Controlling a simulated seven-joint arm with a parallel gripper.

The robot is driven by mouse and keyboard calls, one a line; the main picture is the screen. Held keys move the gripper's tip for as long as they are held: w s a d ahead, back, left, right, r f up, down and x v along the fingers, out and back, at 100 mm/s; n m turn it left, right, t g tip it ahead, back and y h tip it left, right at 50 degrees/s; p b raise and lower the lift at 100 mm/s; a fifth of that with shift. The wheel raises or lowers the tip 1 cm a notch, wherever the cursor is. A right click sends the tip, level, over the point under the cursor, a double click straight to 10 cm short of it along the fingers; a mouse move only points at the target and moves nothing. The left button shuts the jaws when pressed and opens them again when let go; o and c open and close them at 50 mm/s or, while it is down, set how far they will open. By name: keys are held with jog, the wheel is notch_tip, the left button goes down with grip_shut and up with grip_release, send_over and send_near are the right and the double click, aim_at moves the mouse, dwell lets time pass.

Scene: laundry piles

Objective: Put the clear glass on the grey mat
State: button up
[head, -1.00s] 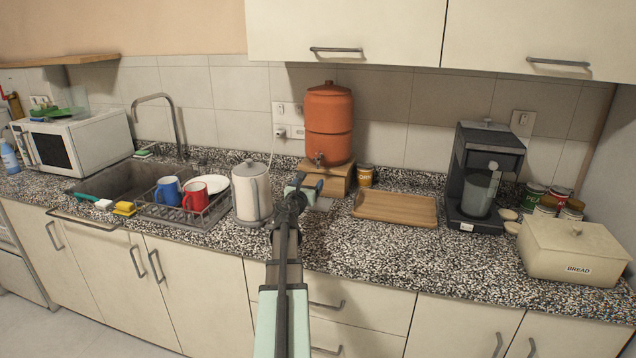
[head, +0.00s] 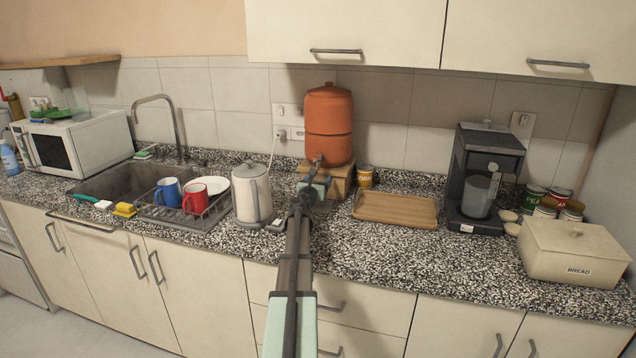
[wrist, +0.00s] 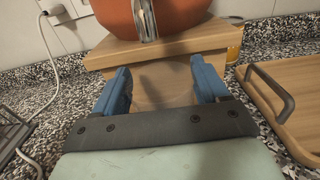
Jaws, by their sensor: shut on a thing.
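My gripper (head: 318,172) is in front of the wooden stand under the orange water dispenser. In the wrist view its two blue fingers (wrist: 160,85) stand apart with the clear glass (wrist: 165,88) between them. The glass is hard to make out; only a faint see-through outline shows against the stand. In the head view the arm and fingers largely hide it. The grey mat (head: 326,204) shows as a small grey patch on the counter before the stand, partly hidden by my gripper. I cannot tell whether the glass touches it.
The orange dispenser (head: 328,125) stands on its wooden stand (head: 342,180), its tap above my gripper. A kettle (head: 252,195) is at left, a wooden tray (head: 396,208) at right. A yellow tin (head: 365,177) sits behind. The counter in front is free.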

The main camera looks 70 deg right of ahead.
jog(key=shift+f, duration=0.2)
jog(key=o, duration=1.3)
jog(key=shift+r, duration=0.2)
jog(key=a, duration=1.2)
